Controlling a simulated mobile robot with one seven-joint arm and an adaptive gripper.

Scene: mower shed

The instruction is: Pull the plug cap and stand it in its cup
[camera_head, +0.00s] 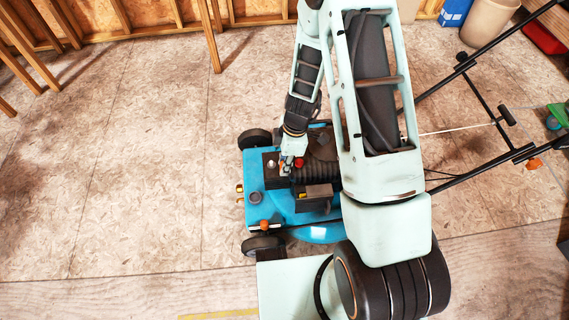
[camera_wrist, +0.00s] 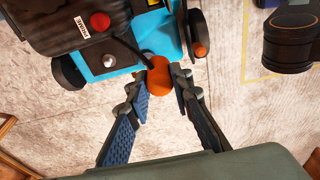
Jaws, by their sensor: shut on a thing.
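The plug cap (camera_wrist: 158,75) is an orange, rounded piece with a black lead running from it up toward the engine. My gripper (camera_wrist: 161,83) is shut on it, one fingertip at each side. A round grey fitting (camera_head: 255,198) on the deck looks like the cup. I cannot make the cup out in the wrist view.
The blue mower (camera_head: 253,175) stands on a board floor. A red primer button (camera_wrist: 100,20) is beside the engine. The mower handle (camera_head: 485,168) extends right. Floor to the left is clear.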

